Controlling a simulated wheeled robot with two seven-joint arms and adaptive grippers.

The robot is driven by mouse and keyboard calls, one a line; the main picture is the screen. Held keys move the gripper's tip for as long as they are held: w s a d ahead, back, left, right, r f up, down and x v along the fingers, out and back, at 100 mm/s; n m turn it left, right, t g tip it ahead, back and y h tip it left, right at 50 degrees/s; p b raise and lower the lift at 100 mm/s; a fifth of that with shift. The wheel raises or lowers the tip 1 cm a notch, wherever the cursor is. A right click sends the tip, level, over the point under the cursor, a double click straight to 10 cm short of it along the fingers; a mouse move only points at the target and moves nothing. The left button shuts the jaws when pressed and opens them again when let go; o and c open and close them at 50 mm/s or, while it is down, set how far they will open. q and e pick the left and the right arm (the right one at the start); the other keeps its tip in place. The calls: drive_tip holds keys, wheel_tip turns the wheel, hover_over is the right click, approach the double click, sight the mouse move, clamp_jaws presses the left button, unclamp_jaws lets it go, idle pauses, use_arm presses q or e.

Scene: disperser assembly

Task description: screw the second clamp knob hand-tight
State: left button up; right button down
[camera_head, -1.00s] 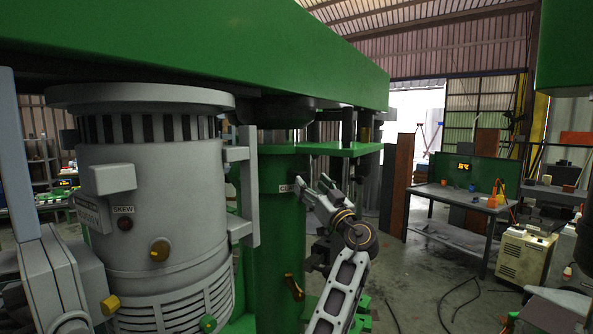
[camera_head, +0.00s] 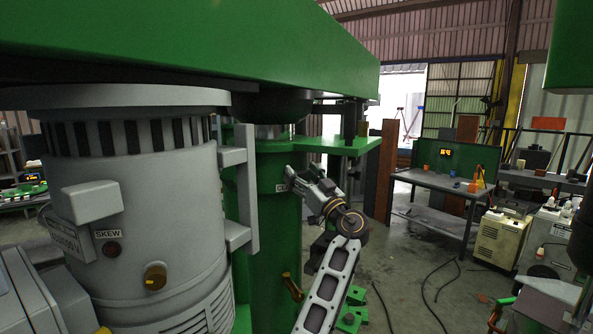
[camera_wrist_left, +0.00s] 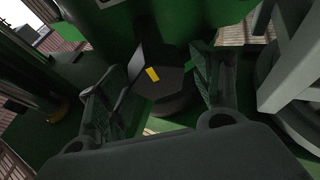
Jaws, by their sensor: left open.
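My left gripper (camera_head: 306,181) is in front of the green column (camera_head: 272,225), its wrist tilted up and to the left. In the left wrist view its two fingers (camera_wrist_left: 158,95) are open, one on each side of a dark faceted knob (camera_wrist_left: 174,82) with a yellow mark on top. I cannot tell whether either finger touches the knob. The knob is not clearly visible in the head view, and I cannot tell how far it is screwed in. My right gripper is not in view.
The large grey motor (camera_head: 150,215) with its side bracket (camera_head: 238,200) stands left of the gripper. A green beam (camera_head: 200,40) crosses above. A brass lever (camera_head: 291,287) sits low on the column. A workbench (camera_head: 440,183) stands at the back right, beyond open floor.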

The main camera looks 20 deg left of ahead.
use_arm(q)
drive_tip(key=shift+w+a, duration=0.1)
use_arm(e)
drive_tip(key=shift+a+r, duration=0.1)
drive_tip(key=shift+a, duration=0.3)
use_arm(q)
drive_tip(key=shift+r, duration=0.1)
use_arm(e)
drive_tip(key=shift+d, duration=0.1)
use_arm(q)
drive_tip(key=shift+c, duration=0.7)
drive_tip(key=c, duration=0.9)
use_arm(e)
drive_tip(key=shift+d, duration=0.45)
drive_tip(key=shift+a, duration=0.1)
